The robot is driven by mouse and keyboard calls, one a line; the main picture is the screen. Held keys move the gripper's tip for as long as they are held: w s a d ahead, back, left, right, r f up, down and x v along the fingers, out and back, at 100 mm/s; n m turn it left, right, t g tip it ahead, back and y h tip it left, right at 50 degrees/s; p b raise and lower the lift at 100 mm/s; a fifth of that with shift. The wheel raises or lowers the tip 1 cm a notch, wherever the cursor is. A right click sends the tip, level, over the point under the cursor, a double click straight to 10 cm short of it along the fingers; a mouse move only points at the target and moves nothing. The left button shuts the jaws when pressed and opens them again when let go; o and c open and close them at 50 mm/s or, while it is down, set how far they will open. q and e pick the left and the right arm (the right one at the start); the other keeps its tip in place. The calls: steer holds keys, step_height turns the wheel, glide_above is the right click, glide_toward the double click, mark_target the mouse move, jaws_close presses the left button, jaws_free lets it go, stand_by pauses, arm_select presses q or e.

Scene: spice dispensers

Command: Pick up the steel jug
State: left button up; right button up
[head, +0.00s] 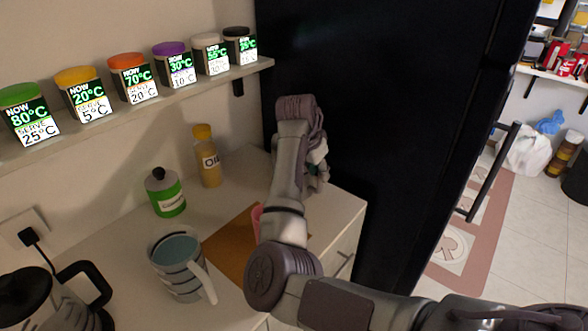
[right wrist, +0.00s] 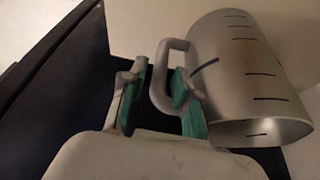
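The steel jug (right wrist: 245,80) shows in the right wrist view, a grey metal cylinder with dark measuring marks and a loop handle (right wrist: 163,62). My right gripper (right wrist: 160,80) has its green-padded fingers apart, with part of the handle between or just beyond them; I cannot tell whether they touch it. In the head view my right gripper (head: 317,165) is at the counter's far end beside the dark tall unit, mostly hidden by my own arm. I cannot make out the steel jug there. My left gripper is not in view.
A banded jug with a pale handle (head: 178,272), a green jar (head: 166,195) and an oil bottle (head: 207,163) stand on the counter. A kettle (head: 30,300) is at lower left. Several spice dispensers line the shelf (head: 130,110). A brown board (head: 228,243) lies near my arm.

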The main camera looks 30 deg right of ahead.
mark_target(319, 193)
steer(key=shift+x, duration=1.95)
jaws_close()
steer(key=shift+w+r, duration=0.15)
